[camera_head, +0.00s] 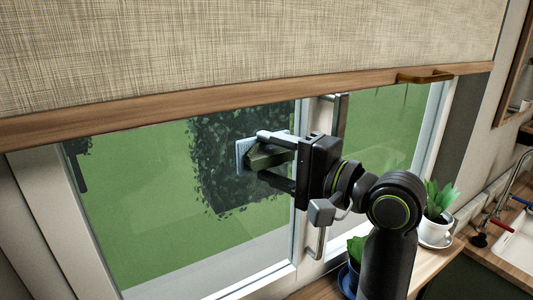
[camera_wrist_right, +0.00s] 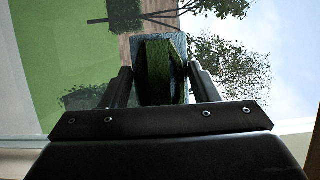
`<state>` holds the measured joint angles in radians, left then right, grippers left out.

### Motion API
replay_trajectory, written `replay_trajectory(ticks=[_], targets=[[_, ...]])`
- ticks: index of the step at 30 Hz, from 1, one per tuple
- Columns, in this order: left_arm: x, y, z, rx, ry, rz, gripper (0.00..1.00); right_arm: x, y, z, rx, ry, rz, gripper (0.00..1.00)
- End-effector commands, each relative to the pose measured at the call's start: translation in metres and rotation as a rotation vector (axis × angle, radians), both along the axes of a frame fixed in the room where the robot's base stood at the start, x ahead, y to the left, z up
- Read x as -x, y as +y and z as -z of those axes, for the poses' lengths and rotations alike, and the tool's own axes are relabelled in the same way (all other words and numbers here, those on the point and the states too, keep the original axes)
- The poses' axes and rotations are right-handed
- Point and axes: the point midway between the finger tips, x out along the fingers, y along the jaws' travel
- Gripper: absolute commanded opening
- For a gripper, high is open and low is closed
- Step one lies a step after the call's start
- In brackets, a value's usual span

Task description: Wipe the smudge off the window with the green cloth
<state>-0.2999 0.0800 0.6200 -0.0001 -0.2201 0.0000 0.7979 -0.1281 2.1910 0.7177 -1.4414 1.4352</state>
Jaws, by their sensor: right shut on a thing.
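My right gripper (camera_head: 267,158) reaches from the right toward the left window pane (camera_head: 140,190). It is shut on a dark green folded piece, the green cloth (camera_head: 262,156), which also shows between the fingers in the right wrist view (camera_wrist_right: 158,75). A pale blue square (camera_head: 242,152) lies flat at the front of the cloth, at or very near the glass; it also shows in the wrist view (camera_wrist_right: 160,42). I cannot tell whether it belongs to the cloth. No smudge stands out clearly; trees behind the glass darken this area. My left gripper is not in view.
A woven blind (camera_head: 250,50) with a wooden bottom bar hangs above the arm. A window handle (camera_head: 320,242) stands on the frame below the gripper. Potted plants (camera_head: 440,197) (camera_head: 357,247) stand on the sill near my arm. A sink (camera_head: 516,244) is at the right.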

Motion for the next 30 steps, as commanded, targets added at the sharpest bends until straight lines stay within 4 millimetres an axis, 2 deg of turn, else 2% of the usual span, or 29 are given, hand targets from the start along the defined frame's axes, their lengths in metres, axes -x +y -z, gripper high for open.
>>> replay_trajectory(ticks=[8, 24, 30], targets=[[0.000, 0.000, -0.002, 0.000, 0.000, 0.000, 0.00, 0.003, -0.002, -0.001, -0.001, 0.001, -0.001, 0.37], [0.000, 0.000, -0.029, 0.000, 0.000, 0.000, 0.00, 0.046, -0.030, -0.002, -0.001, 0.000, -0.001, 0.37], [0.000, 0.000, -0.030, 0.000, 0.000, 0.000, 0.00, 0.051, -0.033, 0.000, -0.002, 0.001, -0.001, 0.37]])
